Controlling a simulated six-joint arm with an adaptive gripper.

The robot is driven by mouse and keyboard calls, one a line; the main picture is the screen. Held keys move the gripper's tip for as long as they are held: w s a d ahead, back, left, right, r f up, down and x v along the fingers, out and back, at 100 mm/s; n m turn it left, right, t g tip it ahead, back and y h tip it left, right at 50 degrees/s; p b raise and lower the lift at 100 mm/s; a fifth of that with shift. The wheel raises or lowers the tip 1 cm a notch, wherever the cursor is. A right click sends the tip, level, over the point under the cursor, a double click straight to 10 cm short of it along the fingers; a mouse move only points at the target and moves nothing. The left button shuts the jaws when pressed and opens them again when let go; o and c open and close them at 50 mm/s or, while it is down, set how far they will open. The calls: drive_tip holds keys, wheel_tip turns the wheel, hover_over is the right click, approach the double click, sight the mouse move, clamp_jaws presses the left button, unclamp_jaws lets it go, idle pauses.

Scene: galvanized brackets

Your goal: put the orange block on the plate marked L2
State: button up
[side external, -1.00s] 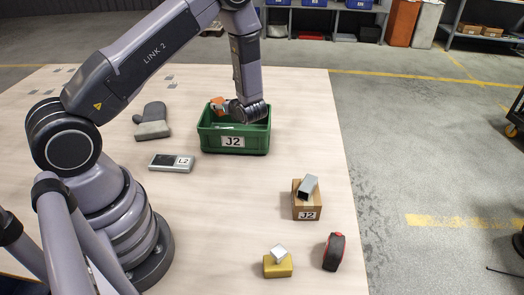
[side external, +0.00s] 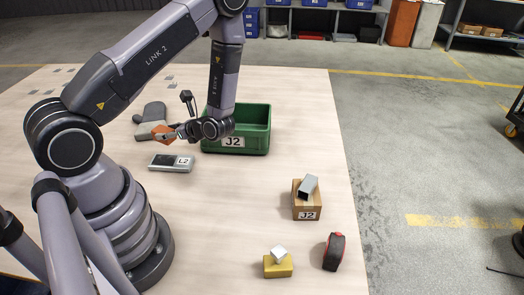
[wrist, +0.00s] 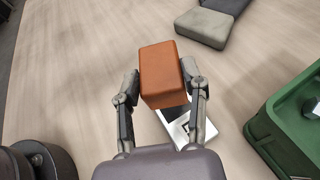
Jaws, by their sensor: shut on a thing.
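My gripper (wrist: 163,88) is shut on the orange block (wrist: 162,66), with a finger on each side of it. In the side external view the orange block (side external: 163,133) is held in the air, above and behind the plate marked L2 (side external: 171,163). The plate is a flat grey piece with a dark area and a white L2 label, lying on the table. In the wrist view the plate (wrist: 177,132) shows below the block, which hides part of it.
A green bin marked J2 (side external: 260,140) stands right of the plate, with parts inside. A cardboard box (side external: 303,206) with a metal bracket, a yellow block (side external: 278,268) and a tape measure (side external: 334,252) are at the right.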

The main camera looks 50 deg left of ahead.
sight(176, 162)
wheel_tip(176, 162, down, 8)
drive_tip(key=shift+r, duration=0.15)
idle(0.4)
drive_tip(key=o, duration=1.2)
